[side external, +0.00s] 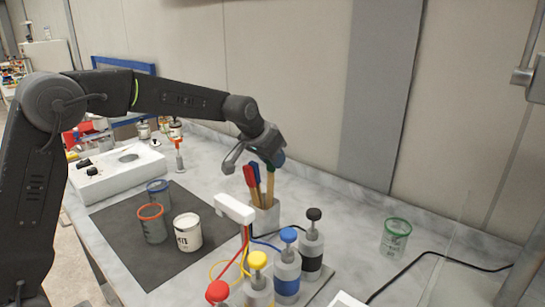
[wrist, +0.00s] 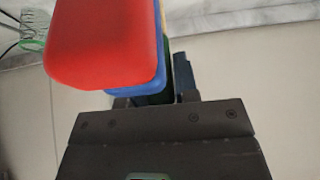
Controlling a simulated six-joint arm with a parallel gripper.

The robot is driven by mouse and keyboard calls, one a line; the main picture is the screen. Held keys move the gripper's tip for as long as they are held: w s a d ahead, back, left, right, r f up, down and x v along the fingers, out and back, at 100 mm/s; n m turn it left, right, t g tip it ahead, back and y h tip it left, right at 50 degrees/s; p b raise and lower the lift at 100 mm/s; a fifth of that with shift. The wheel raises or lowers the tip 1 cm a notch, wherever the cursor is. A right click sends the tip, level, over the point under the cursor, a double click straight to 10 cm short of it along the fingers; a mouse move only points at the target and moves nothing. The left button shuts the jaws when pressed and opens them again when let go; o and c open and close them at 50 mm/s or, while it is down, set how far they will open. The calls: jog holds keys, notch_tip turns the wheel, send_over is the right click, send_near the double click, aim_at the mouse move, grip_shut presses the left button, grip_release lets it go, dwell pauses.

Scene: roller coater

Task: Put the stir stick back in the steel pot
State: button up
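A pale grey pot (side external: 265,218) stands behind the white block in the side view, with several coloured-handled stir sticks upright in it. The red-handled stick (side external: 250,176) and blue-handled stick (side external: 257,174) lean left. A stick with a green upper end (side external: 270,178) is at the right, under my gripper (side external: 254,160). In the wrist view the red handle (wrist: 105,45) and blue handle (wrist: 140,85) are close in front of my gripper (wrist: 155,98), and a dark green part (wrist: 168,62) shows behind them. The handles hide much of the fingers; whether they grip a stick is unclear.
Bottles with yellow (side external: 257,260), blue (side external: 288,235) and black (side external: 314,214) caps stand in front, near a white block (side external: 235,208). A white can (side external: 188,232) and an orange-rimmed cup (side external: 152,222) are on the dark mat (side external: 135,250). A green-rimmed cup (side external: 395,237) is right.

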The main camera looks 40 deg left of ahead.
jog(key=o, duration=0.5)
jog(key=shift+c, duration=0.2)
jog(key=v, duration=1.2)
jog(key=shift+s+r, duration=0.25)
jog(key=shift+r, duration=0.1)
jog(key=s+f, duration=0.3)
jog(key=s, duration=0.6)
jog(key=s+d+f, duration=0.1)
jog(key=s+f, duration=0.2)
jog(key=s, duration=0.6)
jog(key=s+d+f+g, duration=0.1)
jog(key=s+f, duration=0.3)
jog(key=s, duration=0.6)
jog(key=shift+d, duration=0.2)
